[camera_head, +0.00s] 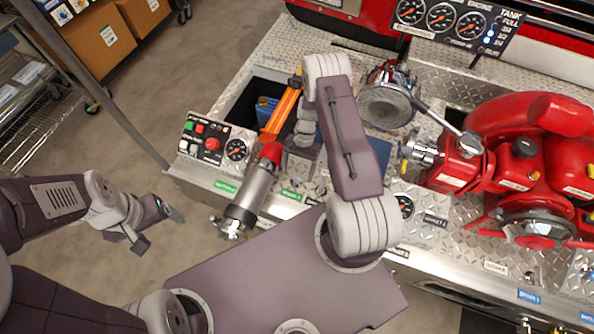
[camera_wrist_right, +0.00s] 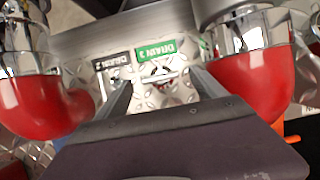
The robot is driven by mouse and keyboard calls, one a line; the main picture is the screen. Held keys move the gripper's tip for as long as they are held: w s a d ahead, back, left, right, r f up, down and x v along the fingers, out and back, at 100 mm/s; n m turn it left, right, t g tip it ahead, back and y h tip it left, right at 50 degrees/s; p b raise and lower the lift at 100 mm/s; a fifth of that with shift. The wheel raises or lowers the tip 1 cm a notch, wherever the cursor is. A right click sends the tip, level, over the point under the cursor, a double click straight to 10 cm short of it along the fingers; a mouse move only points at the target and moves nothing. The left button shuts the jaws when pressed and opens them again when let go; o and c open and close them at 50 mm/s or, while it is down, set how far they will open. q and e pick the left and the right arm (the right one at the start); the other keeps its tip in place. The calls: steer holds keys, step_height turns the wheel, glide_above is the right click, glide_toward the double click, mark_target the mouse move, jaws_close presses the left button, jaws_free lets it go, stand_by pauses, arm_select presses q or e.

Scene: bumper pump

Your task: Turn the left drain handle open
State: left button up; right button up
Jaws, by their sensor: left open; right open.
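The green drain label (camera_wrist_right: 156,51) and a black drain label (camera_wrist_right: 112,61) sit on the metal edge in the right wrist view. A small chrome handle with red on it (camera_wrist_right: 160,76) lies just by the green label, between the spread fingers of my right gripper (camera_wrist_right: 163,84). The fingers are open and apart, and I cannot tell whether they touch it. In the head view my right arm hides most of this spot; the green label (camera_head: 291,195) shows beside it. My left gripper (camera_head: 160,229) is open and empty over the floor at the left.
Chrome cylinders with red ends flank my right gripper in the wrist view. A control panel (camera_head: 210,140), an orange bar (camera_head: 282,108) and a red pump (camera_head: 530,160) are on the diamond-plate deck.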

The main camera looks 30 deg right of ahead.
steer(key=shift+s+a+f, duration=0.2)
steer(key=shift+f, duration=0.35)
steer(key=c, duration=1.4)
steer(key=shift+o, duration=0.2)
steer(key=n+b, duration=0.1)
steer(key=n+h+b, duration=0.1)
steer(key=n, duration=0.1)
steer(key=shift+w+a+f+g+b, duration=0.1)
steer(key=shift+w+f+g+b, duration=0.1)
steer(key=shift+g+b, duration=0.1)
steer(key=n+b, duration=0.1)
steer(key=n, duration=0.1)
steer(key=n+h+b, duration=0.1)
steer(key=n, duration=0.2)
steer(key=shift+a+r+g+h, duration=0.1)
steer(key=shift+r+g+h, duration=0.05)
steer(key=shift+g+h, duration=0.2)
steer(key=n+h, duration=0.1)
steer(key=n, duration=0.3)
steer(key=shift+a+n+h+b, duration=0.15)
steer(key=shift+n+h+b, duration=0.15)
steer(key=shift+h, duration=0.05)
steer(key=n+h, duration=0.1)
steer(key=n, duration=0.1)
steer(key=n+t, duration=0.1)
steer(key=n, duration=0.2)
steer(key=shift+a+r+h, duration=0.1)
steer(key=shift+h, duration=0.3)
steer(key=shift+n, duration=0.4)
